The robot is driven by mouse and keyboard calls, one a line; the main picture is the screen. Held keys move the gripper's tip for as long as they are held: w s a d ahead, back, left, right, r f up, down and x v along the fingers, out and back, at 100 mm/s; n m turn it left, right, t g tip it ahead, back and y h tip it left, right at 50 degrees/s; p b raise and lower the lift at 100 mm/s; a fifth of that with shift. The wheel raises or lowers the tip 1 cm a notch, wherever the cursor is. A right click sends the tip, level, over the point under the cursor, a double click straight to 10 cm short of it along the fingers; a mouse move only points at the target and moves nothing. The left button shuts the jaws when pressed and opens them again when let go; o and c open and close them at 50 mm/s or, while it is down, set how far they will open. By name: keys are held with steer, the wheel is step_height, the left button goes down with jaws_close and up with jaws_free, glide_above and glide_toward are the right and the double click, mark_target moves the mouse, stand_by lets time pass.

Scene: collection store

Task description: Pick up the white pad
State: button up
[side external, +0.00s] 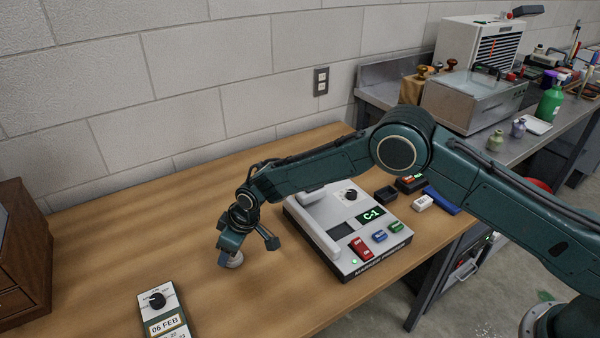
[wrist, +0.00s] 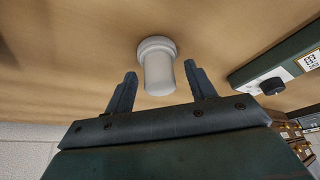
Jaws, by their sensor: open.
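The white pad (wrist: 158,66) is a short, pale, rounded cylinder with a wider collar at its far end. In the wrist view it stands between the two fingers, with a gap on each side. My gripper (wrist: 161,86) is open, and neither finger appears to touch the pad. In the side external view my gripper (side external: 247,252) is low over the wooden table, pointing down. Part of the pad (side external: 235,261) shows beneath it, partly hidden by the fingers.
A grey marking machine (side external: 315,215) with coloured buttons stands just right of my gripper. A date device (side external: 165,318) lies at the front left. A wooden drawer cabinet (side external: 30,250) is at the far left. The wooden table (side external: 130,225) is bare between them and the wall.

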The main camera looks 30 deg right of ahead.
steer(key=c, duration=1)
steer(key=shift+c, duration=0.2)
steer(key=shift+r, duration=0.15)
step_height(320, 180, up, 20)
stand_by(0.4)
